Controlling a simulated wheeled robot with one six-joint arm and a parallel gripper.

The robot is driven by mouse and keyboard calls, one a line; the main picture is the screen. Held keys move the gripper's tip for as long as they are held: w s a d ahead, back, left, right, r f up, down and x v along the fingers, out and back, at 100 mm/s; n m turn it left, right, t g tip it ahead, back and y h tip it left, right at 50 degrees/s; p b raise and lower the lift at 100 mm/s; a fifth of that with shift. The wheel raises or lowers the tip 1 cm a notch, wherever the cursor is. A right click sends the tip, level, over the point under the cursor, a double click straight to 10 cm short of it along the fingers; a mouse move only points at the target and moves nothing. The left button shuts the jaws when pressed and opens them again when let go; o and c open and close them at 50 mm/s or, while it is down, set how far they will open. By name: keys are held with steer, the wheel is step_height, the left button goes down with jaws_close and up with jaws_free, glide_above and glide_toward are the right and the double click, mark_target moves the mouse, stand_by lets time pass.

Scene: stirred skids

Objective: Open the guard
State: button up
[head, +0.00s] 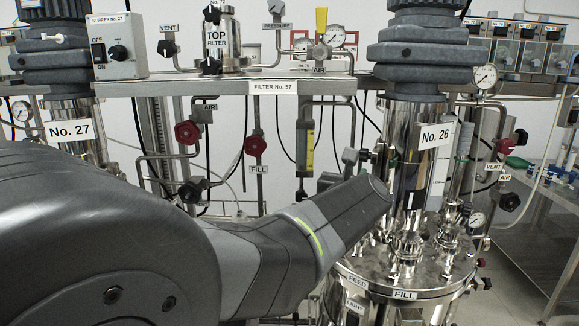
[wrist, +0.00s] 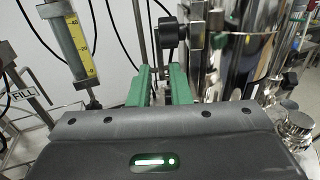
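The guard looks to be the shiny metal housing (head: 424,165) below the No. 26 sign in the head view. In the wrist view its blurred, polished side (wrist: 250,62) fills the upper right. A black knob-like part (wrist: 168,36) with a metal bracket stands beside it; I cannot tell if it is the guard's handle. My gripper (wrist: 162,68) has two green fingers with a gap between them. No held object shows. The black part is beyond the fingertips, and contact cannot be told. In the head view my arm hides the fingers.
A yellow-scaled flow tube (wrist: 72,45) stands left of my gripper. Red valve knobs (head: 187,133) and hoses hang under the shelf (head: 225,87). The vessel lid (head: 400,275) with several metal fittings lies below the housing. A steel bench (head: 530,215) is at right.

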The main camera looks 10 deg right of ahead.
mark_target(360, 165)
steer(key=shift+x, duration=3.05)
jaws_close()
